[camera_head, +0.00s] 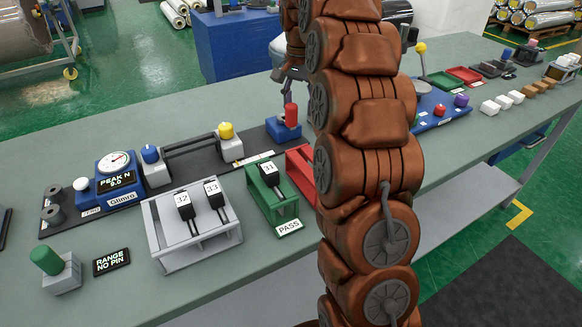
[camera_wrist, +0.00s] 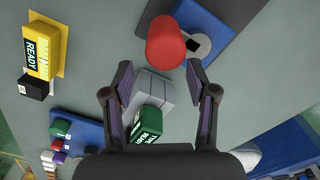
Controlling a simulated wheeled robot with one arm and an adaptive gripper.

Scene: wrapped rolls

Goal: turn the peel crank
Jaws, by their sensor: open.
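The peel crank has a red upright handle (camera_head: 291,116) on a blue block (camera_head: 283,130) at the right end of a black tester base. In the wrist view the red handle (camera_wrist: 165,42) stands beside a grey round hub (camera_wrist: 200,47). My gripper (camera_wrist: 159,66) is open and empty, with the handle just beyond its fingertips and roughly between them in the picture. In the head view my gripper (camera_head: 290,78) is just above the handle, partly hidden by my arm. I cannot tell whether the fingers touch the handle.
The tester holds a gauge with a "PEAK N 0.0" display (camera_head: 117,178), a blue-knobbed clamp (camera_head: 151,155) and a yellow-knobbed clamp (camera_head: 227,132). A white rack (camera_head: 170,256) and a green PASS tray (camera_head: 265,208) stand in front. A red tray (camera_head: 302,166) is partly hidden by my arm.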

